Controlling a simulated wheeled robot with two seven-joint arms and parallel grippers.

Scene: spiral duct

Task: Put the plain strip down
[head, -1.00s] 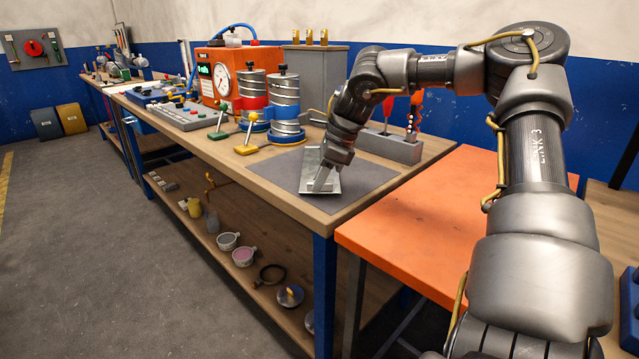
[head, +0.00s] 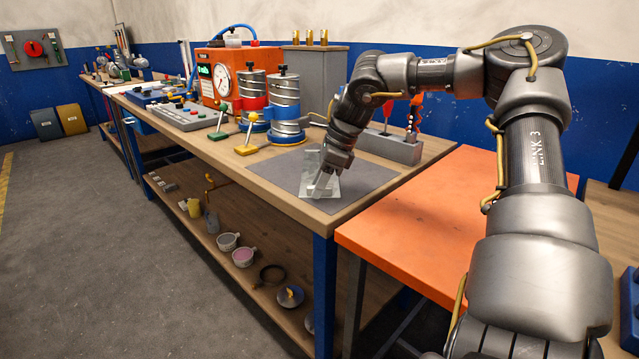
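The plain strip (head: 308,184) is a flat, pale metal piece on the grey mat (head: 367,184) near the workbench's front right corner. My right gripper (head: 321,191) points down over the strip, its fingertips at the strip's near part. The fingers overlap the strip in the picture, so I cannot tell whether they are shut on it or apart. The strip looks flat on the mat or very close to it; any small gap is too fine to see. My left gripper is not in view.
Two silver spiral duct stands (head: 285,103) are left of the mat. A grey block with red-handled tools (head: 392,148) stands behind it. An orange table (head: 425,215) adjoins on the right. The mat's right part is bare. A lower shelf (head: 215,262) holds cups and small parts.

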